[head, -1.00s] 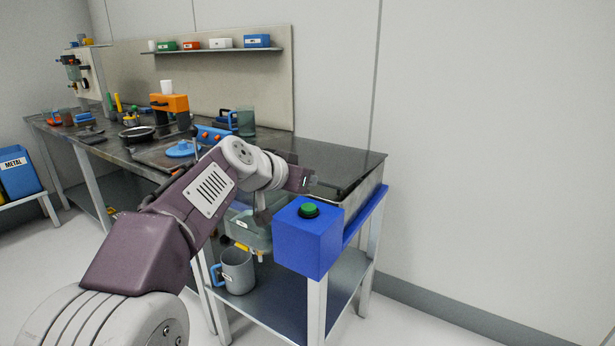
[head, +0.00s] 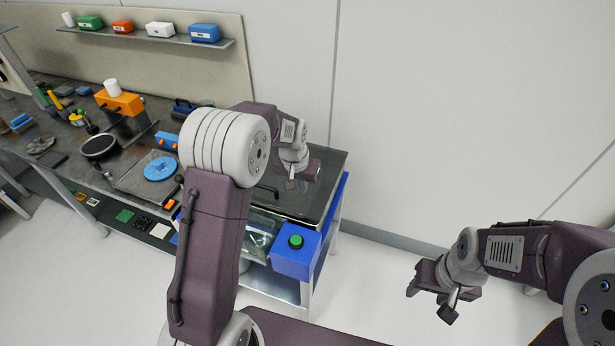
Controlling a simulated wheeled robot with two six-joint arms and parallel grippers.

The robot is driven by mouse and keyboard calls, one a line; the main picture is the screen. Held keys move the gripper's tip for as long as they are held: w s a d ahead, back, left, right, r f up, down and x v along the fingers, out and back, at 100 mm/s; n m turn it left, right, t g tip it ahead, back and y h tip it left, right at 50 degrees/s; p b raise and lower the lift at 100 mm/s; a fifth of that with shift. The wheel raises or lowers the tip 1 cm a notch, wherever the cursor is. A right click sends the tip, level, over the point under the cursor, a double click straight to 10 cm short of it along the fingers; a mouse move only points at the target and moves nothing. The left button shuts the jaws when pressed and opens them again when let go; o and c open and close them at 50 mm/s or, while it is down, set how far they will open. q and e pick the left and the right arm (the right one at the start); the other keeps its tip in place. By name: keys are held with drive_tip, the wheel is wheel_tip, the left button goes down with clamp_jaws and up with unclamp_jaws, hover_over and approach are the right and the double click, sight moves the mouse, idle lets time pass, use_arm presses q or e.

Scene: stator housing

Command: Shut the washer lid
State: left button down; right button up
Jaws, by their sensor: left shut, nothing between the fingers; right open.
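The washer is the unit at the right end of the bench, with a blue box (head: 292,262) and a green button (head: 296,241) on its front. Its dark glossy lid panel (head: 322,190) looks flat on top; whether its edge is fully seated I cannot tell. A black handle (head: 262,191) shows near its left side. My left gripper (head: 297,181) is shut and empty, over the panel; contact cannot be told. My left arm hides part of the washer. My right gripper (head: 433,301) is open and empty, off to the right over the floor.
A clear basin (head: 256,236) sits below the panel. A blue disc (head: 160,169), an orange device (head: 118,101) and a black round dish (head: 98,146) stand on the bench to the left. A shelf (head: 150,37) with boxes is on the back wall. The floor at right is free.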

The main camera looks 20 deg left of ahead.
use_arm(q)
drive_tip(key=p, duration=0.2)
hover_over(306, 213)
drive_tip(key=f, duration=0.9)
drive_tip(key=shift+s+f, duration=0.2)
drive_tip(key=shift+s, duration=0.1)
wheel_tip(306, 213, down, 4)
drive_tip(key=shift+s+p, duration=0.15)
drive_tip(key=shift+p, duration=0.4)
use_arm(e)
wheel_tip(306, 213, up, 4)
drive_tip(key=shift+s+d, duration=0.1)
